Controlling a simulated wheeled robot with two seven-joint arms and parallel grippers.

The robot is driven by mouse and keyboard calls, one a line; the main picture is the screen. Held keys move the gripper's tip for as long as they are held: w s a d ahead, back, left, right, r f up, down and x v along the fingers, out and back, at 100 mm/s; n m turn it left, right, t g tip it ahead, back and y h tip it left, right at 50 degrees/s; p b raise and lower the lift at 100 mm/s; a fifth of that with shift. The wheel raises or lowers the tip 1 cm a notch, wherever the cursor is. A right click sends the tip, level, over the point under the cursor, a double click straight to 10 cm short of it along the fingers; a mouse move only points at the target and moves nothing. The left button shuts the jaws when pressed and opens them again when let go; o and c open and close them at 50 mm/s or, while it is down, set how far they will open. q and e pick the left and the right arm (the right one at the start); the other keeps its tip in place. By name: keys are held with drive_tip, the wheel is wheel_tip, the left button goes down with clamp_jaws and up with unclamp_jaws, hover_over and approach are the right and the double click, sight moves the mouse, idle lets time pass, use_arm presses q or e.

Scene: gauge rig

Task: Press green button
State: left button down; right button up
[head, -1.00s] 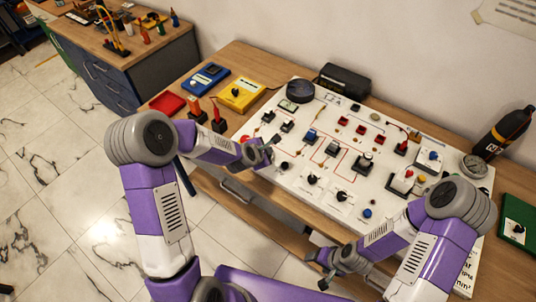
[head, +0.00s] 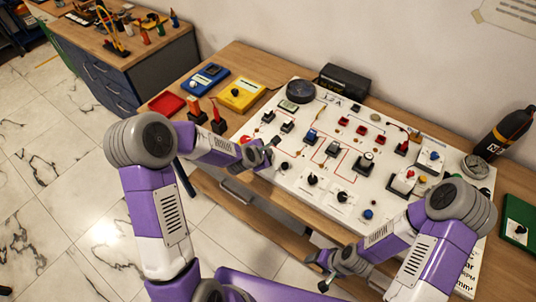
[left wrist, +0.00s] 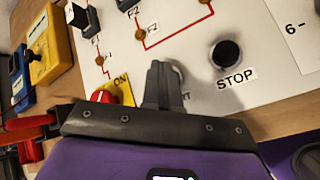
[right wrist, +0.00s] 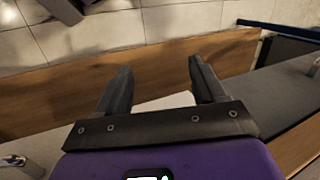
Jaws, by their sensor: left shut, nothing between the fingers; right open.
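My left gripper (left wrist: 160,84) is shut and empty, at the lower left edge of the white panel. Its fingertips lie over a round pale button rim (left wrist: 179,74), which they mostly hide; its colour cannot be told. Only the end of the label below it shows. I cannot tell whether the tips touch it. No green button is plainly visible. In the head view the left gripper (head: 271,147) covers the same spot. A black button (left wrist: 225,53) marked STOP sits to the right. My right gripper (right wrist: 155,88) is open and empty, in front of the table.
A red knob (left wrist: 103,97) on a yellow ON plate is just left of the left fingers. The white panel (head: 262,160) carries several switches and knobs. A black bottle (head: 503,133) stands at the right. A yellow meter (head: 241,94) lies behind left.

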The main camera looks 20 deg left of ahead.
use_arm(q)
drive_tip(key=shift+r+p, duration=0.5)
drive_tip(key=shift+r, duration=0.4)
drive_tip(key=shift+r, duration=0.1)
wheel_tip(320, 180, up, 5)
drive_tip(key=p, duration=0.3)
idle(0.7)
